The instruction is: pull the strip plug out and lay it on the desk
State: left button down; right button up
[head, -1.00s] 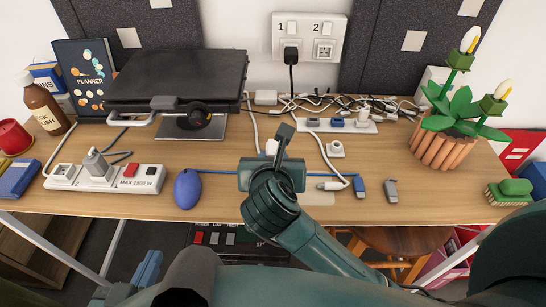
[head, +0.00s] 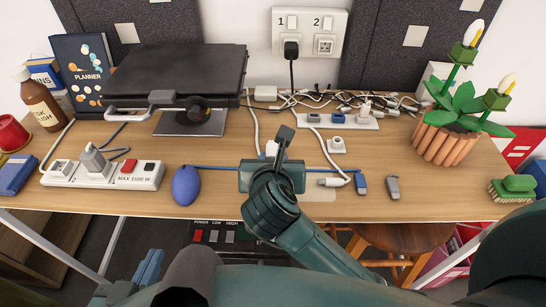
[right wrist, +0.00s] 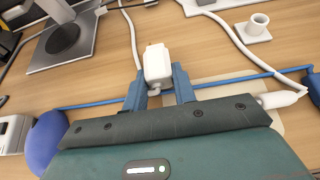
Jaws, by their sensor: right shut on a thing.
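My right gripper (head: 271,162) is shut on a white plug (right wrist: 157,65) over the desk (head: 225,185), near its front edge. In the right wrist view the plug stands between the blue fingers, with a small brownish tip at its far end. A white cord runs close beside it. I cannot tell whether the plug touches the desk. A white power strip (head: 148,176) lies at the left with a grey plug (head: 95,161) seated in it. My left gripper (head: 148,268) is low at the left, below the desk edge. Its jaw opening is unclear.
A blue mouse (head: 186,185) lies left of my right gripper.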

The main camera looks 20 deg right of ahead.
pick_arm(q)
jog(key=shift+f, duration=0.2)
pick_arm(e)
jog(key=shift+f, duration=0.25)
jog(key=o, duration=1.1)
pick_arm(q)
jog(key=shift+r, duration=0.1)
